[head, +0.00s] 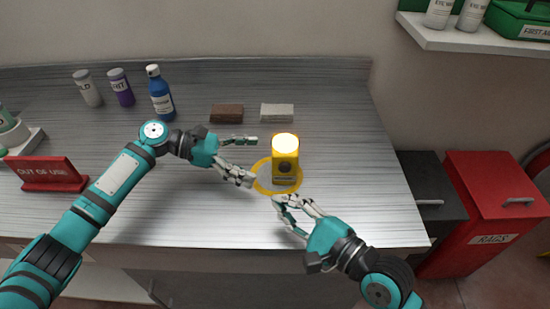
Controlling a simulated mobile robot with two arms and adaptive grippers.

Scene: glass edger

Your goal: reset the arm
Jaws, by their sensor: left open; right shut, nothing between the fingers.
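My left arm (115,180) reaches in from the left over the steel bench. Its teal gripper (254,161) is open and empty, with its fingers spread toward the yellow lamp. My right gripper (281,203) comes from the lower right. It is shut with nothing held, its fingertips just in front of the yellow ring. The yellow lamp (286,167) stands upright with a bright glowing top, within the yellow ring (262,186) marked on the bench. Neither gripper holds the lamp.
A brown block (227,114) and a grey block (277,113) lie behind the lamp. Bottles, including a blue one (161,96), stand at the back left. A red "OUT OF USE" sign (48,173) is at far left. A red rags bin (488,215) stands right of the bench.

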